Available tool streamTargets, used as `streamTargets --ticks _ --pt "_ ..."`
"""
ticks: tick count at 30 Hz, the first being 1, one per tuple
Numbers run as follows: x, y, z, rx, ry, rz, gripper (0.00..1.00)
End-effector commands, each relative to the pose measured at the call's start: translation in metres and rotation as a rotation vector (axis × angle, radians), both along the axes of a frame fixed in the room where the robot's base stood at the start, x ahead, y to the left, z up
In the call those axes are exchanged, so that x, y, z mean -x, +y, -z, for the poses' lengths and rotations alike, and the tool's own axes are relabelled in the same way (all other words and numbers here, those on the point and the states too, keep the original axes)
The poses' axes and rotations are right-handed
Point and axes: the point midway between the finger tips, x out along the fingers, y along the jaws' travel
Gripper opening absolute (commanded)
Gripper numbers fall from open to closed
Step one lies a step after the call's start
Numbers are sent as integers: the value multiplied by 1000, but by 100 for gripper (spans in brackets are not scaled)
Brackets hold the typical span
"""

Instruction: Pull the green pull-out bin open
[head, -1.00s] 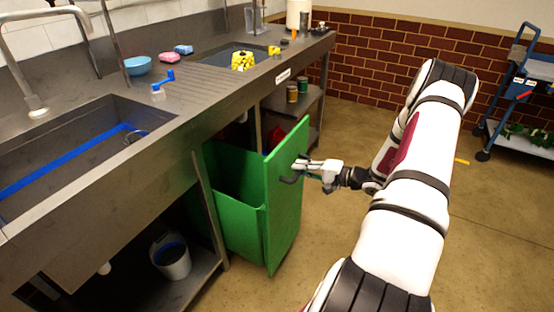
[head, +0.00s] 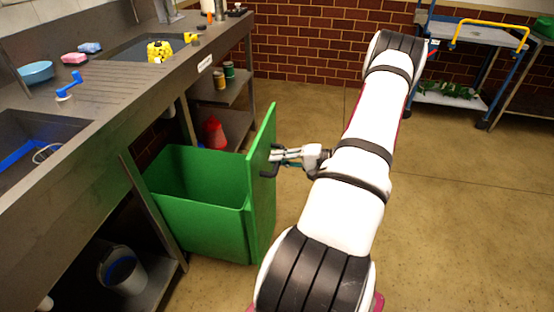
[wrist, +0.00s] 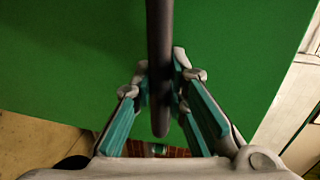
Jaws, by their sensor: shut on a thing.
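The green pull-out bin (head: 205,232) stands well out from under the steel counter, and its open top and inside show in the head view. Its tall green front panel (head: 264,190) carries a dark bar handle (head: 268,172). My gripper (head: 277,157) is at the outer face of this panel, shut on the handle. In the wrist view the dark handle (wrist: 160,60) runs down between the teal-padded fingers (wrist: 162,100), with the green panel (wrist: 70,60) behind.
The steel counter (head: 115,105) with sinks runs along the left. A bucket (head: 122,272) stands on its low shelf, left of the bin. A red object (head: 214,133) and jars (head: 220,79) sit on shelves behind. A blue cart (head: 465,35) stands at back right. Floor to the right is clear.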

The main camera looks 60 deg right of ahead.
Motion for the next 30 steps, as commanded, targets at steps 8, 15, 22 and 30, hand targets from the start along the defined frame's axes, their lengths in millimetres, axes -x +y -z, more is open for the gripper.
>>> streamTargets --ticks 8,15,22,30 --pt "0 -1 1 1 2 1 35" --pt "1 -1 0 1 1 1 35" --pt "26 -11 -5 4 2 4 35" --pt "76 -29 -16 4 2 4 35"
